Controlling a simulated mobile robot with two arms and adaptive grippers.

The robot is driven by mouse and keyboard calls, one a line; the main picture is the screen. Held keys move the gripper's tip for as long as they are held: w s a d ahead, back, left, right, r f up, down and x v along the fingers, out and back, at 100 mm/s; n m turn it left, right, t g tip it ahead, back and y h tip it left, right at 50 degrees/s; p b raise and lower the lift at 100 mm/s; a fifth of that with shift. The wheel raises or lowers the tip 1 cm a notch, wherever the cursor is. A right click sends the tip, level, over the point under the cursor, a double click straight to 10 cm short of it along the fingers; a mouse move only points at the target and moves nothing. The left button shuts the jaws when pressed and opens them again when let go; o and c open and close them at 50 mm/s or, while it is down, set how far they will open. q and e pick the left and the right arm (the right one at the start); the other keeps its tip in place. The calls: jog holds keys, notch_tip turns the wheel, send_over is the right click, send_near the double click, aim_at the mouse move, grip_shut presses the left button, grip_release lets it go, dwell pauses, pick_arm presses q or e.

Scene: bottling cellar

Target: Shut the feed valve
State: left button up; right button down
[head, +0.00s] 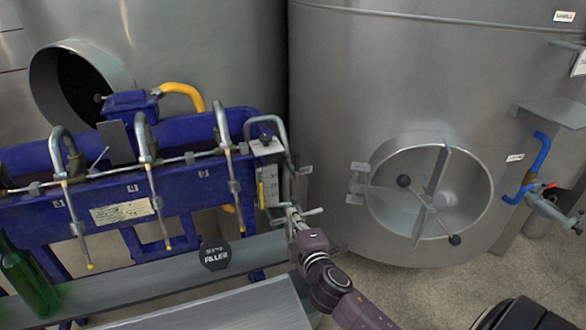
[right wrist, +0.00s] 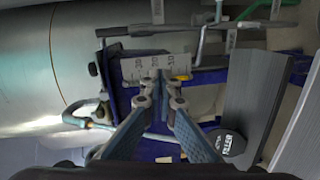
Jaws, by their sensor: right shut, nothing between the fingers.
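No label that I can read names the feed valve. A blue-handled valve (head: 550,210) with a small red part sits low on the tank at the right edge of the head view. A pale bar-like lever (head: 312,212) shows at the right end of the blue filler (head: 90,205). In the right wrist view the closed fingertips (right wrist: 160,84) point at a white scale plate (right wrist: 155,66). My left gripper is not in view.
Hooked filling spouts (head: 145,140) line the filler, with a grey ledge (head: 150,278) below. A green bottle (head: 28,280) stands at the left. A steel tank (head: 400,80) with a round spoked hatch (head: 470,195) stands to the right; floor shows beneath it.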

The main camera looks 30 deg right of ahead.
notch_tip(320, 180, up, 7)
jog(key=n+t, duration=0.1)
jog(key=t, duration=0.1)
jog(key=shift+w+n, duration=0.3)
jog(key=shift+w, duration=0.1)
jog(key=shift+w, duration=0.1)
jog(key=w+d+p, duration=0.2)
jog(key=w+d, duration=0.4)
jog(key=w, duration=0.3)
jog(key=shift+w+d, duration=0.15)
jog(key=shift+d, duration=0.25)
jog(key=shift+w, duration=0.1)
